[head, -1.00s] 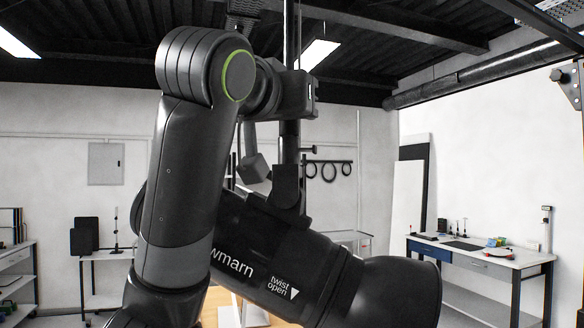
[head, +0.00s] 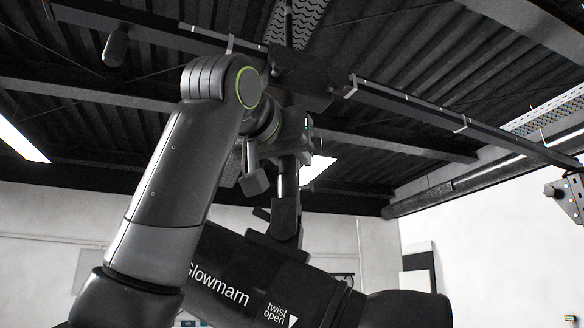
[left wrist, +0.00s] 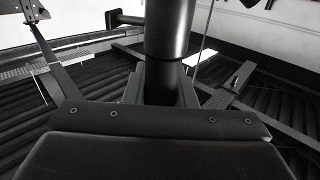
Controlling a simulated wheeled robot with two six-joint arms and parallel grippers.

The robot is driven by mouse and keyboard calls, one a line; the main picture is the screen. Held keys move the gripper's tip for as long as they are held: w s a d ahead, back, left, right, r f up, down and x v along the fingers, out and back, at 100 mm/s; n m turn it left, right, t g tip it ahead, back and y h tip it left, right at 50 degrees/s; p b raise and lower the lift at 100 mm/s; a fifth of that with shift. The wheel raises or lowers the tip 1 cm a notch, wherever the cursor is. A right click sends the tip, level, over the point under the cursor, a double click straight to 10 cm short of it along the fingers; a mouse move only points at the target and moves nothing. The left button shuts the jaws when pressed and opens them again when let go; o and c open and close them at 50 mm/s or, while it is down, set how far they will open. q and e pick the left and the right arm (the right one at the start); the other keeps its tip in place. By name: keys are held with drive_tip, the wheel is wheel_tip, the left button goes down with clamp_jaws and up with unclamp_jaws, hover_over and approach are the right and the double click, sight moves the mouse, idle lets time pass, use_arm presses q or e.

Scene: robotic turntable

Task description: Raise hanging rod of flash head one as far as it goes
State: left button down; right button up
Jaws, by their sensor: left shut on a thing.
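The flash head (head: 235,270) is a large black cylinder marked "Glowmarn" and "twist open", low in the head view. It hangs from a dark vertical rod (head: 288,183), which rises from its bracket (head: 287,222) toward the ceiling carriage (head: 305,88). My left gripper (head: 290,150) is shut on this rod above the bracket. In the left wrist view the rod (left wrist: 168,45) runs up between the fingers of my left gripper (left wrist: 160,88); the fingertips are partly hidden. The rod's upper part is partly hidden behind the gripper in the head view. My right gripper is not in view.
A ceiling rail (head: 430,115) crosses above the flash head, close over my left gripper. A dark knob-like part (head: 116,46) hangs from a rail at upper left. A bracket box (head: 570,198) is at the right edge. White walls (head: 340,230) stand behind.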

use_arm(q)
drive_tip(key=shift+r, duration=0.2)
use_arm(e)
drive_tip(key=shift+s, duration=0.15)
use_arm(q)
drive_tip(key=c, duration=1.2)
unclamp_jaws()
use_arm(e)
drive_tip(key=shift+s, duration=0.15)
use_arm(q)
drive_tip(key=shift+f, duration=0.1)
drive_tip(key=shift+s+a, duration=0.1)
drive_tip(key=shift+s, duration=0.05)
drive_tip(key=shift+b+v, duration=4.4)
drive_tip(key=shift+v, duration=4.2)
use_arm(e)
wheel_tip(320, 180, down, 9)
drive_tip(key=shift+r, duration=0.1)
